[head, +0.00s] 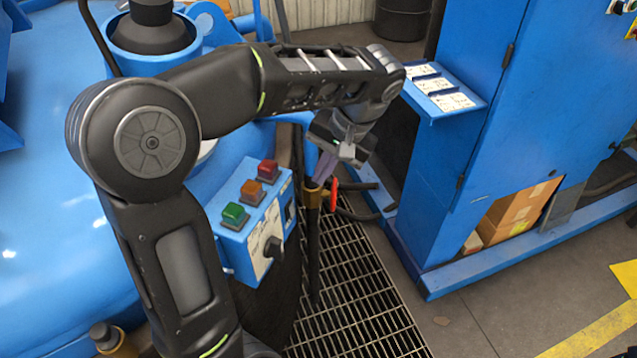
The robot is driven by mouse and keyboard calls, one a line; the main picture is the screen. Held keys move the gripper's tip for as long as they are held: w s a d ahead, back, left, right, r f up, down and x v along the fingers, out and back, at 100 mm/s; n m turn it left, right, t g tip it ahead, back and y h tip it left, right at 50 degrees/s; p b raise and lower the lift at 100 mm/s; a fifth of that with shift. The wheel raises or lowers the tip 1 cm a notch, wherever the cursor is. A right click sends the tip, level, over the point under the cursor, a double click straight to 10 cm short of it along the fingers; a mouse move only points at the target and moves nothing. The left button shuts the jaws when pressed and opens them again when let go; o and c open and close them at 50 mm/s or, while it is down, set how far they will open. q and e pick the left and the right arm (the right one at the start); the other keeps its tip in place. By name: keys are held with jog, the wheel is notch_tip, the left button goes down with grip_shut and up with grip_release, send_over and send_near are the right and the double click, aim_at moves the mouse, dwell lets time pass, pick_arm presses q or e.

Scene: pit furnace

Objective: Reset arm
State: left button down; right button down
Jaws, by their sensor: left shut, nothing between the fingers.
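My left arm comes in from the lower left, bends at a raised elbow and reaches right across the upper middle of the head view. My left gripper (326,167) hangs at its end, pointing down, with its fingers shut and empty. It is in front of an upright pipe with a red valve handle (333,194) and a brass fitting; I cannot tell whether it touches them. To its lower left is a blue control box (228,247) with a green button (234,214), an orange button (252,191) and a red button (267,169). My right gripper is not in view.
A blue furnace body (60,240) fills the left. A blue cabinet (500,130) with a sloped labelled panel (440,88) stands at the right, with cardboard boxes (520,207) in its lower opening. A metal floor grate (355,300) lies between. Grey floor is free at the lower right.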

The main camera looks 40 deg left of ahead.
pick_arm(q)
jog(key=shift+a+r, duration=0.15)
jog(key=shift+r, duration=0.2)
dwell(0.3)
jog(key=w+d+f+m+t+h, duration=0.35)
jog(key=w+d+f, duration=0.25)
jog(key=w+d, duration=0.25)
jog(key=d+f+t+h, duration=0.1)
jog(key=d+f+h, duration=0.3)
jog(key=d+f, duration=0.65)
jog(key=s+d+f+n, duration=0.1)
jog(key=s+d+f, duration=0.15)
jog(key=f, duration=0.35)
jog(key=s+d+f, duration=0.1)
jog(key=s+f, duration=0.3)
jog(key=f, duration=0.1)
jog(key=s+d+f+n+g, duration=0.1)
jog(key=s+f, duration=0.5)
jog(key=s, duration=0.3)
jog(key=s+f+n+g, duration=0.1)
jog(key=s+f+g, duration=0.1)
jog(key=s+f, duration=0.3)
jog(key=s, duration=0.3)
jog(key=shift+s+d+f+h, duration=0.35)
jog(key=shift+f, duration=0.05)
